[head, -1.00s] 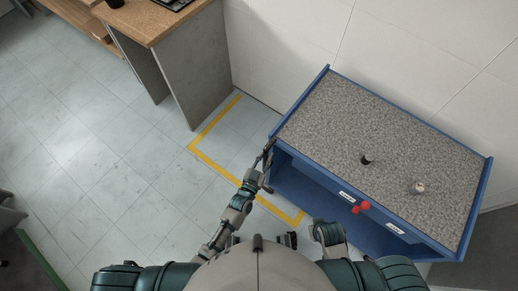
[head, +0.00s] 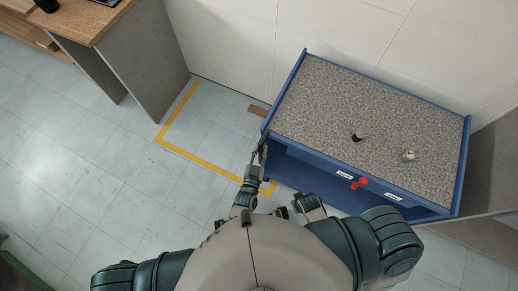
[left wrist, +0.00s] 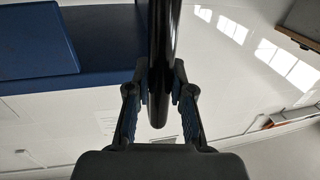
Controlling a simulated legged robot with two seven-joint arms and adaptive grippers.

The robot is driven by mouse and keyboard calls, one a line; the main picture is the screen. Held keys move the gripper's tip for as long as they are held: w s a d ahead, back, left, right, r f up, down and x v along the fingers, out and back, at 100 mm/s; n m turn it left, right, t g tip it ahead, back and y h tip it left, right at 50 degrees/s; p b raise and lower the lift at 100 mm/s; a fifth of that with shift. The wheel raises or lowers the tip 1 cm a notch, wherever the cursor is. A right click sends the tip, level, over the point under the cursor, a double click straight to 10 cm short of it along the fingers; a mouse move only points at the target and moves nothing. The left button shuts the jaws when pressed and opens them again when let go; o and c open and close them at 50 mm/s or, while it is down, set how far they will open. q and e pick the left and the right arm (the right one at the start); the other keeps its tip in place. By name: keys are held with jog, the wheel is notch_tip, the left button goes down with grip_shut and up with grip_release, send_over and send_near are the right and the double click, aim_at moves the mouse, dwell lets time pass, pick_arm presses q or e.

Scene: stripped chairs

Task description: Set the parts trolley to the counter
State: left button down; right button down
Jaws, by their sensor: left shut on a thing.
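The parts trolley (head: 385,118) is a blue cabinet with a grey speckled top, standing at the right in the head view. Its blue body also shows in the left wrist view (left wrist: 40,45). The counter (head: 90,22), with a wood top and grey side panel, stands at the upper left, apart from the trolley. My left gripper (head: 259,150) is at the trolley's near left corner. In the left wrist view it (left wrist: 160,100) is shut on a black bar, the trolley handle (left wrist: 161,60). My right gripper (head: 284,212) is close to my body; its fingers are unclear.
A yellow line (head: 178,112) on the tiled floor marks an area between counter and trolley. A black knob, a pale knob (head: 409,156) and a red item (head: 360,183) are on the trolley. Floor at left is clear.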

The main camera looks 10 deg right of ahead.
pick_arm(q)
jog(key=shift+s+d+r, duration=0.1)
jog(key=shift+d+r, duration=0.1)
jog(key=shift+d, duration=0.1)
jog(key=c, duration=1)
grip_release()
jog(key=shift+f, duration=0.1)
jog(key=v, duration=1.2)
jog(key=shift+f, duration=0.1)
